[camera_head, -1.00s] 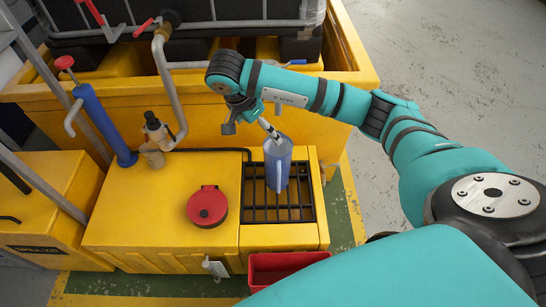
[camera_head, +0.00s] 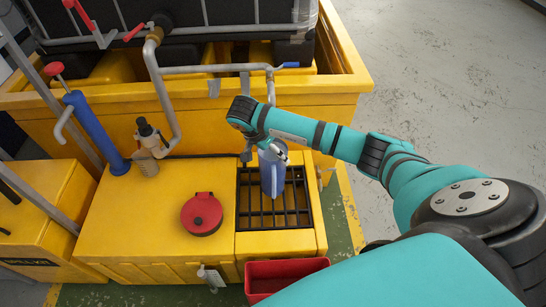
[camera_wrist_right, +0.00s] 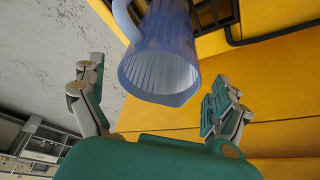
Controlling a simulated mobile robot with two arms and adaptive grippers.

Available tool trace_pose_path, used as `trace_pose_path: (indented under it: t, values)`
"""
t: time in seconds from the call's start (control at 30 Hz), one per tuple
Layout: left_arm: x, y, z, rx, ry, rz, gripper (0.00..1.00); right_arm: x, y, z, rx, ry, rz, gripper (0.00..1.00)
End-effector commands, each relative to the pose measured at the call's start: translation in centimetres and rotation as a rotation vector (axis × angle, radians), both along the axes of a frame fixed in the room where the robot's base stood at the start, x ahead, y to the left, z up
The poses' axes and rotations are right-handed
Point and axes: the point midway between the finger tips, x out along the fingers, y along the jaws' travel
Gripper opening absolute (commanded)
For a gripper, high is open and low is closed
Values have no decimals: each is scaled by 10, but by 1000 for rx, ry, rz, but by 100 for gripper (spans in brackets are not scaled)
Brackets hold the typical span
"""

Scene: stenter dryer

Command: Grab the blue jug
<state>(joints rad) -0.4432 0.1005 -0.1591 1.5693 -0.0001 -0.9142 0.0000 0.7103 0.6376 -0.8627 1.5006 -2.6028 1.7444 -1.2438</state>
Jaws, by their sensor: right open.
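The blue jug (camera_head: 271,180) stands upright on the black grate (camera_head: 290,213) of the yellow station in the head view. In the right wrist view the jug (camera_wrist_right: 162,58) is translucent blue, its open mouth faces the camera, and its handle is at the upper left. My right gripper (camera_head: 277,150) is at the jug's top in the head view. In the wrist view its two fingers (camera_wrist_right: 158,105) are spread apart, one on each side of the jug's mouth, with visible gaps. It holds nothing. My left gripper is not in view.
A red round lid (camera_head: 202,214) lies left of the grate. A red bin (camera_head: 284,275) is in front. A blue hand pump (camera_head: 97,133) and a spray bottle (camera_head: 148,137) stand at the left. A grey pipe with a blue-handled tap (camera_head: 272,72) is behind the jug.

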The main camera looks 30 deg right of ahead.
Motion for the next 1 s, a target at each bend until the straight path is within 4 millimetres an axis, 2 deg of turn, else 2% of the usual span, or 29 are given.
trace_pose_path:
  t: [0.03, 0.17, 0.47, 1.0]
  values:
    - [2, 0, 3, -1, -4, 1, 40, 0, -2, -10, 0, 3, -3, 100]
    - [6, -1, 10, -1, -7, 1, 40, 2, -8, -23, 0, 1, -2, 100]
    - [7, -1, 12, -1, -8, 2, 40, 3, -10, -25, 0, -1, -1, 99]
    - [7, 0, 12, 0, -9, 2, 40, 3, -10, -25, -1, 1, 0, 29]
